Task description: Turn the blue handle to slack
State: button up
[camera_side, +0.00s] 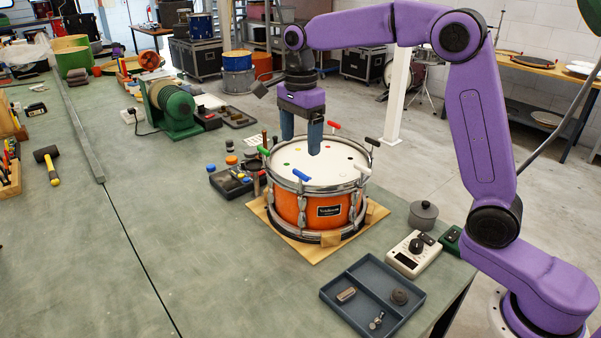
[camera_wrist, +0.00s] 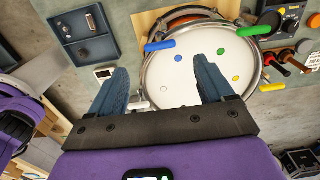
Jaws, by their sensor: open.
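The drum (camera_side: 297,210) has an orange shell, chrome rims and a white head; its head (camera_wrist: 185,90) fills the middle of the wrist view. The blue handle (camera_side: 301,175) is a short bar at the near edge of the rim in the side view. In the wrist view the blue handle (camera_wrist: 159,46) lies at the rim, beyond my fingertips and slightly tilted. My gripper (camera_side: 301,148) is above the drum head, fingers pointing down, open and empty. It is apart from the blue handle. In the wrist view the gripper (camera_wrist: 160,66) shows both fingers spread.
Other rim handles are green (camera_side: 263,151), red (camera_side: 334,125), black (camera_side: 372,142) and white (camera_side: 363,169); a yellow handle (camera_wrist: 272,87) shows in the wrist view. A tray (camera_side: 331,294), a dial box (camera_side: 413,256) and a lidded pot (camera_side: 423,215) stand nearby. The bench's left is largely clear.

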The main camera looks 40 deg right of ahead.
aim_at(301, 172)
notch_tip(301, 172, down, 10)
jog(key=shift+r, duration=0.25)
jog(key=c, duration=1)
